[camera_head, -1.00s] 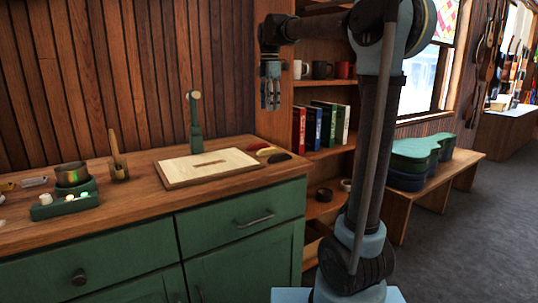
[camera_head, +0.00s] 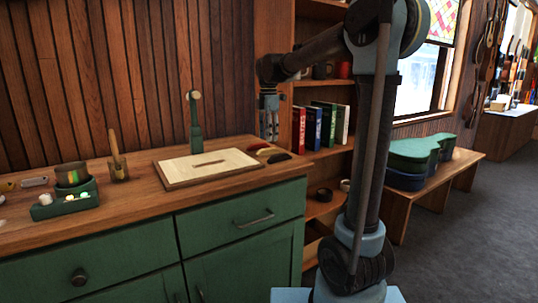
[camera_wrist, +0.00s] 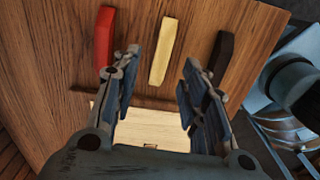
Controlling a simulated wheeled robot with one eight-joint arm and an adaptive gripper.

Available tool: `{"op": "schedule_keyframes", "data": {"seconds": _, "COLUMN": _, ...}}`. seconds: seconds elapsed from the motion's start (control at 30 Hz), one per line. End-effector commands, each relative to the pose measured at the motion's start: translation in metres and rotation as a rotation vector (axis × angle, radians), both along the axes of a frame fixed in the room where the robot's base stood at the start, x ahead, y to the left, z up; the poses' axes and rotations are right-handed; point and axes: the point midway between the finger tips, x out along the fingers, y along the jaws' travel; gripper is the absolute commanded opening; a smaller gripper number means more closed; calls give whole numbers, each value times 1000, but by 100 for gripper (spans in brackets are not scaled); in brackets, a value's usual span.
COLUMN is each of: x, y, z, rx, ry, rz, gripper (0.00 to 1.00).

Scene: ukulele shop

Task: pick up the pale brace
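The pale brace (camera_wrist: 163,51) is a short cream bar lying on the wooden counter. In the wrist view it lies between a red brace (camera_wrist: 104,37) on its left and a dark brace (camera_wrist: 220,58) on its right. In the head view the pale brace (camera_head: 268,151) is small, near the counter's right end. My gripper (camera_wrist: 161,63) is open and empty, pointing down above the counter. In the wrist view its fingers appear on either side of the pale brace's near end, apart from it. In the head view my gripper (camera_head: 269,124) hangs above the braces.
A pale board (camera_head: 190,178) lies left of the braces. A green upright stand (camera_head: 196,130) rises behind it. A brush in a cup (camera_head: 118,167) and a green tray (camera_head: 63,207) stand farther left. A shelf with books (camera_head: 329,124) is close on the right.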

Motion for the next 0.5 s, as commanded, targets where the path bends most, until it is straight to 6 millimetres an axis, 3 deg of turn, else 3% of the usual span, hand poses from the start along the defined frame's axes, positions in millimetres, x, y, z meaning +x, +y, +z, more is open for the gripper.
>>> {"op": "schedule_keyframes", "data": {"seconds": 0.3, "x": 0, "y": 0, "z": -37, "rx": 0, "ry": 0, "rz": 0, "gripper": 40}}
{"op": "schedule_keyframes", "data": {"seconds": 0.5, "x": 0, "y": 0, "z": -51, "rx": 0, "ry": 0, "rz": 0, "gripper": 40}}
